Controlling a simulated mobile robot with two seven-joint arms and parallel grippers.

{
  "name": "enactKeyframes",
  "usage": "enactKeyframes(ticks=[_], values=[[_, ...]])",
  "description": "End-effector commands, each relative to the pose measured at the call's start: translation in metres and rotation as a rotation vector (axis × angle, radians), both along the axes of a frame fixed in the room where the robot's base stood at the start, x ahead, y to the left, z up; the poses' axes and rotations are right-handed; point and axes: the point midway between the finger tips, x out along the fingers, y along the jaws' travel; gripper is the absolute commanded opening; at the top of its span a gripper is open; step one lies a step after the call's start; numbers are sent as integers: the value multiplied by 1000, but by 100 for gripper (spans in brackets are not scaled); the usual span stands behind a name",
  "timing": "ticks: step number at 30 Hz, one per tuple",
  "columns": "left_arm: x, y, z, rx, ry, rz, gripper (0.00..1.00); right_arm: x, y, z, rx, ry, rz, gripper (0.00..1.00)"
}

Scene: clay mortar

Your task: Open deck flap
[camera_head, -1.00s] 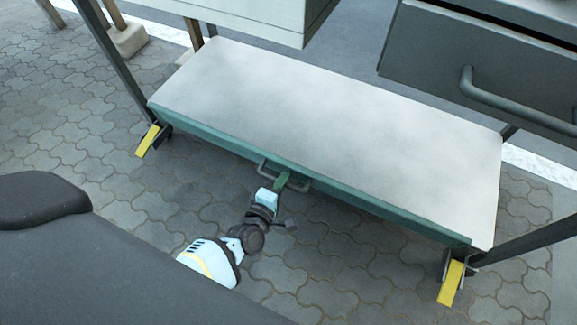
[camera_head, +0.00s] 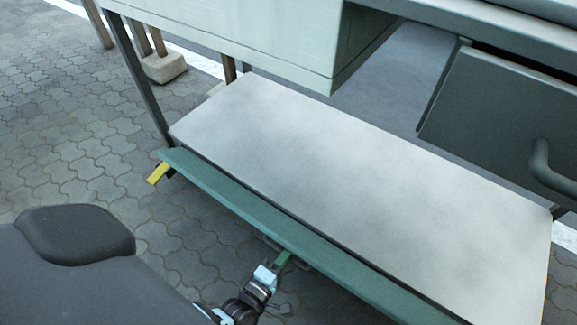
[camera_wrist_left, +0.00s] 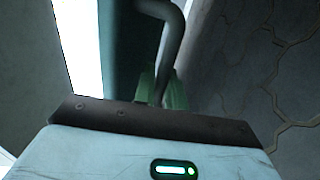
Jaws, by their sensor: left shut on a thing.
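The deck flap (camera_head: 270,218) is a long green panel along the front edge of the pale shelf deck (camera_head: 350,175). It is tilted outward, with a dark gap between it and the deck. My left gripper (camera_head: 283,259) is at the flap's outer side, with its green fingers shut on the flap's handle. In the head view the handle is mostly hidden under the flap's edge. In the left wrist view the grey bar handle (camera_wrist_left: 172,45) runs down between the fingers (camera_wrist_left: 160,88), beside the dark green flap (camera_wrist_left: 122,50). My right gripper is not in view.
A dark drawer (camera_head: 500,120) with a bar handle overhangs the right. A yellow tab (camera_head: 158,172) sits by the left leg. Paved ground (camera_head: 90,150) at left is open.

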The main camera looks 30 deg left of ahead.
Motion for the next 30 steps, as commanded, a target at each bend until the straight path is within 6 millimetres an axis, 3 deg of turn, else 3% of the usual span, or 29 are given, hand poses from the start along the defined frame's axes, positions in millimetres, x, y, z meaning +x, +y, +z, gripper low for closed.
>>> enactKeyframes(ticks=[12, 27, 28, 30], values=[[0, -1, -10, -3, -106, -3, 0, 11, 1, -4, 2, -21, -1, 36], [0, -2, -10, -4, -117, -2, 0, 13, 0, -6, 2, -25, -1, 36], [0, -2, -10, -4, -117, -2, 16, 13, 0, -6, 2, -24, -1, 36], [0, -1, -10, -4, -117, -2, 25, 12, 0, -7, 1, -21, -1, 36]])
